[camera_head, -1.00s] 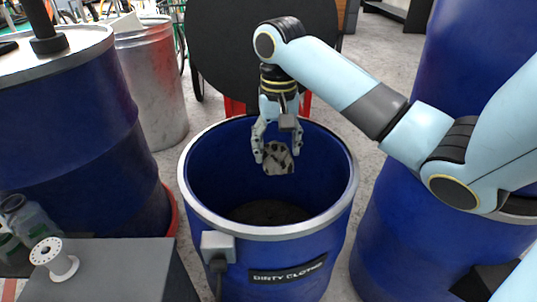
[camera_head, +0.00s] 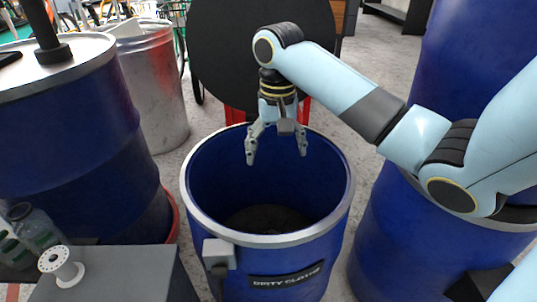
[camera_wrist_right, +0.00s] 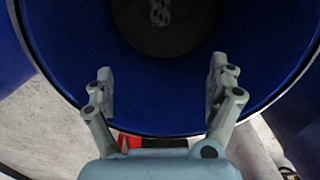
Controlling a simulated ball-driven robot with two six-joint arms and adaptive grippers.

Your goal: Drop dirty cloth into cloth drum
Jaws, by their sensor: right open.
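The cloth drum (camera_head: 318,240) is an open blue barrel with a grey metal rim and a "DIRTY CLOTHS" label on its front. It fills most of the right wrist view (camera_wrist_right: 70,50). My right gripper (camera_head: 276,154) is open and empty, pointing down over the drum's opening; its spread fingers also show in the right wrist view (camera_wrist_right: 160,80). A small pale mottled patch, seemingly the dirty cloth (camera_wrist_right: 160,12), shows against the drum's dark bottom in the right wrist view. The cloth cannot be made out in the head view. My left gripper is not in view.
A grey box (camera_head: 219,254) sits on the drum's front rim. Blue barrels stand at left (camera_head: 75,130) and right (camera_head: 470,60). A metal bin (camera_head: 153,90) is behind left. A grey surface with a white spool (camera_head: 60,265) is front left. A black round panel (camera_head: 260,55) stands behind.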

